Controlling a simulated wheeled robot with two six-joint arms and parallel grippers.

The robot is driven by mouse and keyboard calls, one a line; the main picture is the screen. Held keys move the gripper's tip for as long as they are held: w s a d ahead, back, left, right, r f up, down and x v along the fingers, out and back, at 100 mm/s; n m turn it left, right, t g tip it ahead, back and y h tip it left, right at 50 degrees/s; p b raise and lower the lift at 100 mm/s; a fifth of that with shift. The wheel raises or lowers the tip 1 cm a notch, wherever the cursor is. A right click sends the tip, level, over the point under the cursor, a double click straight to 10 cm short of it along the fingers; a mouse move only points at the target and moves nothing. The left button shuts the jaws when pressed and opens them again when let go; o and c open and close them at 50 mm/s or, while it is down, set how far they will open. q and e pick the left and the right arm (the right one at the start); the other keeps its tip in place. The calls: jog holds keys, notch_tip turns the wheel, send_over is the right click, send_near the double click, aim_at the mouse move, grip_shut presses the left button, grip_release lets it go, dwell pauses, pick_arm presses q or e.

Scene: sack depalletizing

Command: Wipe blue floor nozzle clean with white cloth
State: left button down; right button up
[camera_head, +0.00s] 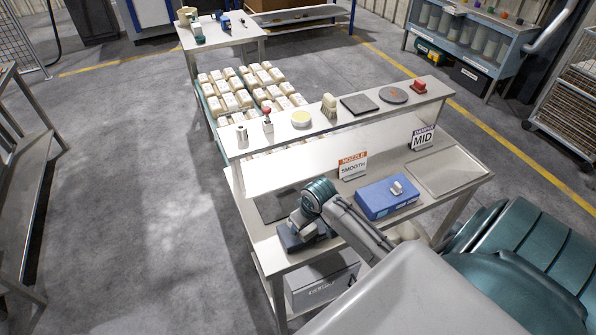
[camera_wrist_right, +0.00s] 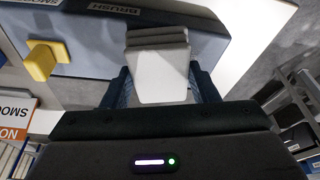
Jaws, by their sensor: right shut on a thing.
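My right gripper (camera_head: 308,228) is over the left part of the bench top. It is shut on a folded white cloth (camera_wrist_right: 162,75), seen in the right wrist view. The cloth lies against or just over a dark grey-blue block (camera_wrist_right: 95,45) with a BRUSH label and a yellow pedal (camera_wrist_right: 42,60); contact is hard to tell. In the head view that block shows under the gripper, largely hidden. The blue floor nozzle (camera_head: 375,203), a flat blue body with a white pedal on top, sits right of the gripper, apart from it. My left gripper is not in view.
A NOZZLE SMOOTH sign (camera_head: 352,166) and a MID sign (camera_head: 422,138) stand on the bench. A shallow tray (camera_head: 478,177) lies at right. A raised shelf (camera_head: 325,137) behind holds several small items. A grey box (camera_head: 322,285) is below.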

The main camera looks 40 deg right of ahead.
jog(key=shift+s+d, duration=0.2)
jog(key=shift+d, duration=0.4)
jog(key=shift+w+a+f, duration=0.1)
jog(key=shift+w+a, duration=0.1)
jog(key=shift+a, duration=0.75)
jog(key=shift+w+a, duration=0.2)
jog(key=shift+a, duration=0.7)
jog(key=shift+w+a, duration=0.2)
jog(key=shift+a, duration=0.6)
jog(key=shift+w+a, duration=0.2)
jog(key=shift+a, duration=0.6)
jog(key=shift+d, duration=0.1)
jog(key=shift+r, duration=3.1)
jog(key=shift+r, duration=1.5)
